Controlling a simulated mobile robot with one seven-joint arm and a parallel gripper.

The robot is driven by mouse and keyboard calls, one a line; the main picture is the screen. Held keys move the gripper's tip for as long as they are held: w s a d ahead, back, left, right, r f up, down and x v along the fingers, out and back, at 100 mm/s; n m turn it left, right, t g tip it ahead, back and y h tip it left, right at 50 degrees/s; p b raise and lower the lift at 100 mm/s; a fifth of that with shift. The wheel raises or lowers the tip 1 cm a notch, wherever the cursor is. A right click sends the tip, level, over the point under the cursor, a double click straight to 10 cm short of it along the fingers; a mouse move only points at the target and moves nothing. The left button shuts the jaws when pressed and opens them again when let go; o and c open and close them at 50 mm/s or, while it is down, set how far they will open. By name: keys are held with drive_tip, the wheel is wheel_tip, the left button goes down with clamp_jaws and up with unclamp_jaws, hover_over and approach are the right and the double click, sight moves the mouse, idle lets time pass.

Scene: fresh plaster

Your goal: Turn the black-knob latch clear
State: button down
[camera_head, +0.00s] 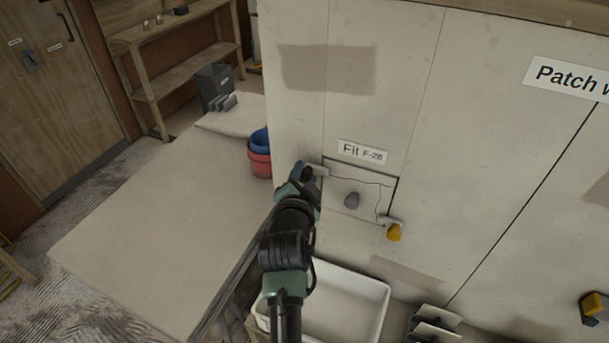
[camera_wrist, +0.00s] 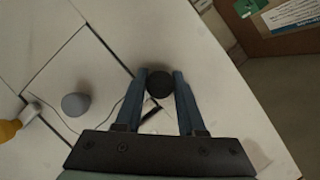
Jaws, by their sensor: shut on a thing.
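The black knob (camera_wrist: 159,83) of the latch sits between the two blue fingers of my gripper (camera_wrist: 160,86) in the wrist view, and the gripper is shut on it. In the head view my gripper (camera_head: 303,174) is at the upper left corner of a square panel (camera_head: 368,187) set in the pale wall, and it hides the black knob. The metal latch bar (camera_head: 319,169) shows just right of the fingers, by the panel's top left corner. The panel has a grey knob (camera_head: 351,200) at its middle and a crack line. A yellow-knob latch (camera_head: 394,232) sits at its lower right corner.
A label reading "Fit F-26" (camera_head: 362,152) is above the panel. A white tub (camera_head: 362,300) stands below, under my arm. Red and blue buckets (camera_head: 260,158) stand left of the wall. Another yellow-and-black object (camera_head: 593,306) is at far right.

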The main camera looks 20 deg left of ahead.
drive_tip(key=shift+n, duration=0.3)
drive_tip(key=shift+a+n+g+h, duration=0.1)
drive_tip(key=shift+n+g+h, duration=0.2)
drive_tip(key=shift+n+h, duration=0.75)
drive_tip(key=n+h+b, duration=0.1)
drive_tip(key=n+h, duration=0.1)
drive_tip(key=n, duration=0.1)
drive_tip(key=shift+n, duration=0.25)
drive_tip(key=n+h+b, duration=0.2)
drive_tip(key=n, duration=0.1)
drive_tip(key=shift+n+h, duration=0.25)
drive_tip(key=shift+n, duration=0.05)
drive_tip(key=shift+n+h+b, duration=0.7)
drive_tip(key=shift+n+h, duration=0.1)
drive_tip(key=shift+n, duration=0.5)
drive_tip(key=c, duration=0.5)
unclamp_jaws()
